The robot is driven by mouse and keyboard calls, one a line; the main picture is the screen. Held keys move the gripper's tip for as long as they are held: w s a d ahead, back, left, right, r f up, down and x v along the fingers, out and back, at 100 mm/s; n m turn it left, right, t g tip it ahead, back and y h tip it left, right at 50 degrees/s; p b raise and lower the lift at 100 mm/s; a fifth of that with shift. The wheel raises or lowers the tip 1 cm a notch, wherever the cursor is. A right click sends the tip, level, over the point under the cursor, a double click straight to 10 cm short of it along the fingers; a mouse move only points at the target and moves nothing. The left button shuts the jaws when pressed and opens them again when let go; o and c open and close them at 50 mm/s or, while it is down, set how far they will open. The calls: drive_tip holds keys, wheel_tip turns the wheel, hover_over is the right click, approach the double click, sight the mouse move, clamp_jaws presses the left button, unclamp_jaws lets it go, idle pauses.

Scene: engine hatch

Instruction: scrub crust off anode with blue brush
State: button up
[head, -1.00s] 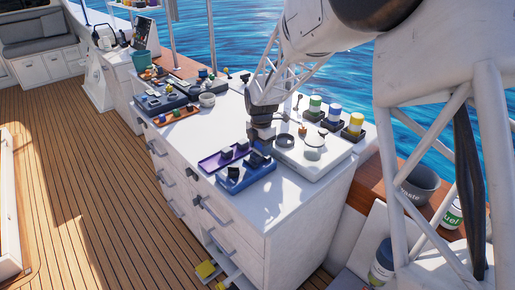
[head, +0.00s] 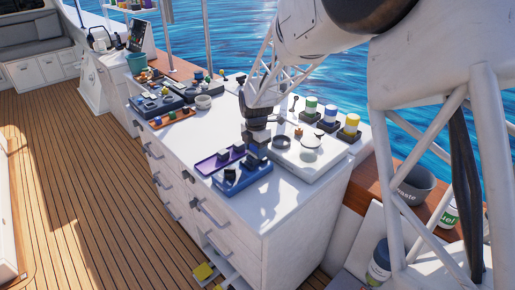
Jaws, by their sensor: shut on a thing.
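My gripper (head: 257,141) points down over the near counter, between the blue tray (head: 225,187) and the white tray (head: 287,166). It is shut on a small dark thing, mostly hidden by the gripper itself; I cannot tell whether this is the blue brush. The blue tray holds several dark blocks, one close below my gripper. The white tray carries a dark ring (head: 281,142), a pale round piece (head: 310,142) and a small brownish piece (head: 298,131). I cannot tell which piece is the anode, and no crust can be made out.
A purple tray (head: 207,167) lies left of the blue one. Jars with green (head: 311,104), blue (head: 330,113) and yellow (head: 351,122) bands stand behind the white tray. A grey waste bucket (head: 414,186) stands right. The counter's front is clear.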

sight(249, 158)
drive_tip(key=shift+s+a+r, duration=0.1)
drive_tip(key=shift+s+a, duration=1.05)
drive_tip(key=shift+r, duration=0.15)
drive_tip(key=shift+r, duration=2.9)
drive_tip(key=shift+r, duration=0.1)
drive_tip(key=shift+r, duration=1.4)
drive_tip(key=shift+w, duration=0.1)
